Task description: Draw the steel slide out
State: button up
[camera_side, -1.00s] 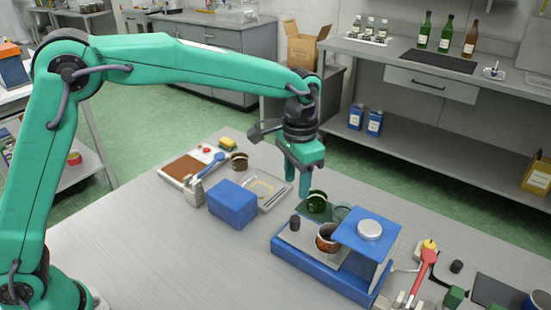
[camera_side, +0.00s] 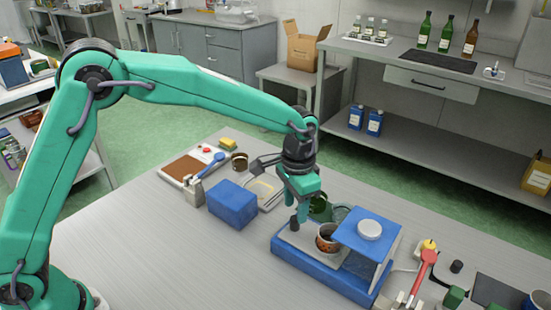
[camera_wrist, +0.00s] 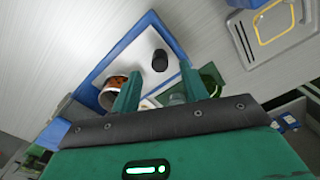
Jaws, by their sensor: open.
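The steel slide (camera_side: 296,238) is a flat grey plate lying in a blue base (camera_side: 330,279). A dark upright knob stands on the slide's outer end, clear in the wrist view (camera_wrist: 160,60). A copper-coloured cup (camera_side: 325,243) with dark contents stands on the slide, beside the raised blue top (camera_side: 363,238). My gripper (camera_side: 298,217) is open, pointing down by the knob in the side view. In the wrist view its two fingers (camera_wrist: 158,88) are apart with nothing between the tips, and the knob lies just beyond them. Whether a finger touches the knob I cannot tell.
Green glassware (camera_side: 320,207) stands just behind the base, near my fingers. A blue box (camera_side: 232,204) and a grey tray (camera_side: 262,190) lie to the left. A red-handled tool (camera_side: 423,275) lies at right. The table's front left is clear.

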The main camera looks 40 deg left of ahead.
aim_at(295, 218)
jog(key=shift+f, duration=1.85)
grip_shut()
